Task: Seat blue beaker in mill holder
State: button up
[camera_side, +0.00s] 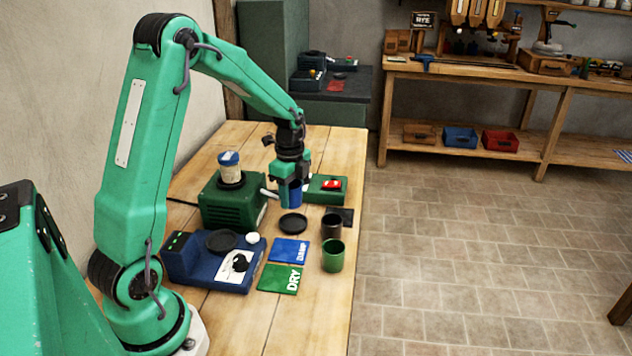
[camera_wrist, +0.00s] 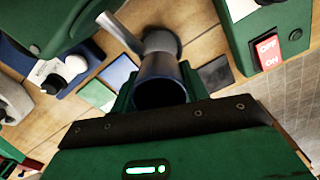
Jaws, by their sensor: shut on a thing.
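My gripper (camera_side: 290,188) is shut on the blue beaker (camera_side: 294,194) and holds it upright. In the wrist view the beaker (camera_wrist: 159,68) sits between the green fingers (camera_wrist: 160,92), its dark open mouth facing the camera. The green mill (camera_side: 226,205) stands left of it, with a labelled, blue-lidded jar (camera_side: 230,168) on top and a pale metal spout (camera_wrist: 117,32). A round black disc (camera_side: 293,223), perhaps the mill holder, lies just nearer than the beaker. In the wrist view the beaker partly covers this disc (camera_wrist: 163,38). I cannot tell the beaker's exact height above the table.
A green switch box (camera_side: 326,188) with a red switch stands right of my gripper. A dark beaker (camera_side: 331,228) and green beaker (camera_side: 332,257) stand near the right table edge. Blue DAMP (camera_side: 288,250) and green DRY (camera_side: 279,279) cards and a blue scale (camera_side: 212,271) lie nearer.

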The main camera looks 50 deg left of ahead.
jog(key=shift+f, duration=0.1)
jog(key=shift+f, duration=2.75)
jog(key=shift+f, duration=0.3)
dwell(2.8)
jog(key=shift+r, duration=0.85)
jog(key=shift+f, duration=0.2)
dwell(1.0)
